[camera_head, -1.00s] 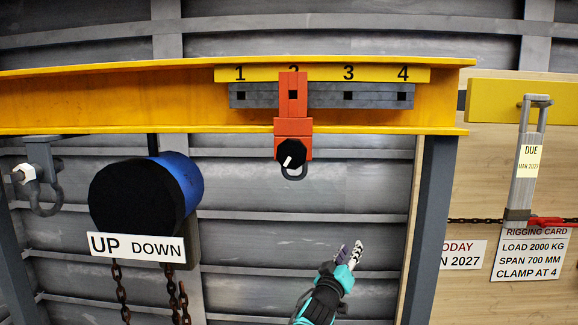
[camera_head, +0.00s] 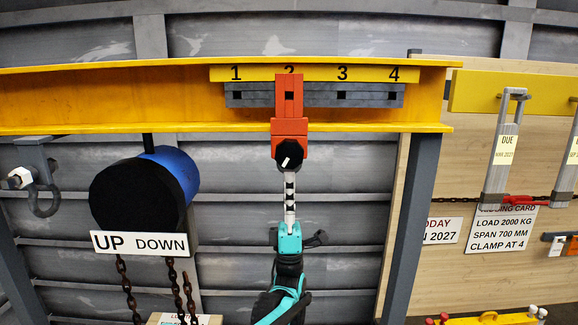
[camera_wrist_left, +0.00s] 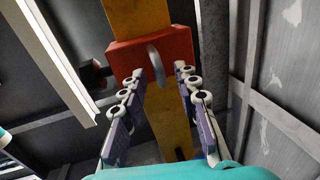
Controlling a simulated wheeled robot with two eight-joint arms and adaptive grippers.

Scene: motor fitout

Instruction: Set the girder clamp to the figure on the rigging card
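The red girder clamp (camera_head: 289,130) hangs on the yellow girder (camera_head: 120,95) at the 2 on the number strip (camera_head: 316,73), which runs from 1 to 4. A black knob (camera_head: 289,155) with a white mark is on its lower end. The rigging card (camera_head: 500,230) reads load 2000 kg, span 700 mm, clamp at 4; its top is partly covered. My left gripper (camera_head: 290,174) points up just below the knob. In the left wrist view my left gripper (camera_wrist_left: 160,82) is open, its fingers either side of the clamp's grey ring (camera_wrist_left: 154,62). Contact cannot be told. My right gripper is out of view.
A black and blue hoist (camera_head: 145,192) with an UP DOWN sign and chains hangs at left. A shackle (camera_head: 38,190) hangs further left. A grey post (camera_head: 408,220) stands right of my arm. Tagged slings hang on the board at right.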

